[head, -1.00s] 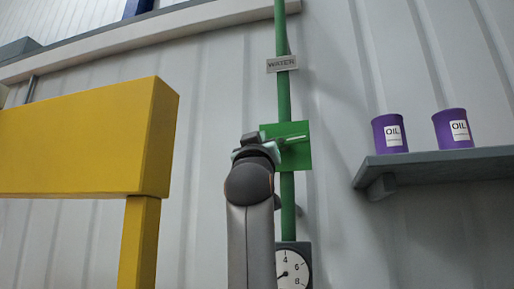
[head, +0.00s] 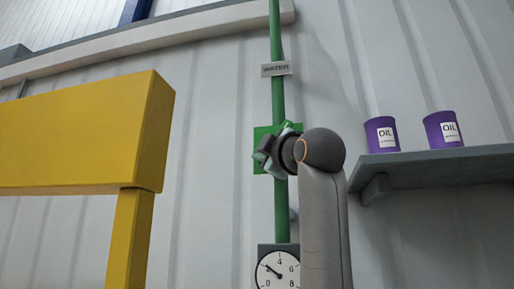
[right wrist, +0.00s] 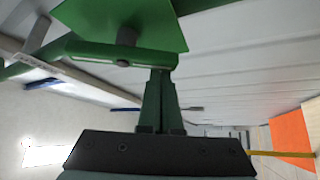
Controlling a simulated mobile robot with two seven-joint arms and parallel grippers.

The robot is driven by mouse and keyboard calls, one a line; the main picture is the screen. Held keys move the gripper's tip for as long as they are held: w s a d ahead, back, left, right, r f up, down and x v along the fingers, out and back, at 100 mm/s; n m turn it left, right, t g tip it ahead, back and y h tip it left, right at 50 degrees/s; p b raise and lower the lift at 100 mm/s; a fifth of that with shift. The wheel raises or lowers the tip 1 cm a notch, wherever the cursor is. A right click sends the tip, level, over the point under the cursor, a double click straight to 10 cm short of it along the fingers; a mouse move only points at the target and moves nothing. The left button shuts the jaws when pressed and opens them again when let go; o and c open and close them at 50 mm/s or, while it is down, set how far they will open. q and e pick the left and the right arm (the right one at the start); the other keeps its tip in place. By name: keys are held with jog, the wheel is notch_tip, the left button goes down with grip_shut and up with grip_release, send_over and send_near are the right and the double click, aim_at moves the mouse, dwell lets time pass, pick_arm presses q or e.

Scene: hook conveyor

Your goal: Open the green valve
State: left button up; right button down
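The green valve shows in the head view as a square green plate (head: 261,134) on the vertical green pipe (head: 277,100), mostly behind my right gripper (head: 262,155). In the right wrist view the plate (right wrist: 125,18) is at the top, with the green lever handle (right wrist: 90,50) and its dark bolt in front of it. My right gripper's two fingers (right wrist: 163,85) are together, with only a thin gap. Their tips are at the right end of the handle and seem to touch it; I see no grip around it. My left gripper is not in view.
A round gauge (head: 278,270) sits low on the pipe, its needle pointing up-left. A yellow frame (head: 80,135) stands at the left. A grey shelf (head: 440,165) with two purple oil cans (head: 381,135) is at the right. A label (head: 276,69) hangs above the valve.

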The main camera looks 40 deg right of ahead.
jog(key=n, duration=0.1)
jog(key=s+d+f+n+g+y+p, duration=0.1)
jog(key=n, duration=0.1)
jog(key=shift+s+d+g, duration=0.1)
jog(key=shift+s+g, duration=0.05)
jog(key=shift+g, duration=0.15)
jog(key=shift+s+d, duration=0.15)
dwell(0.5)
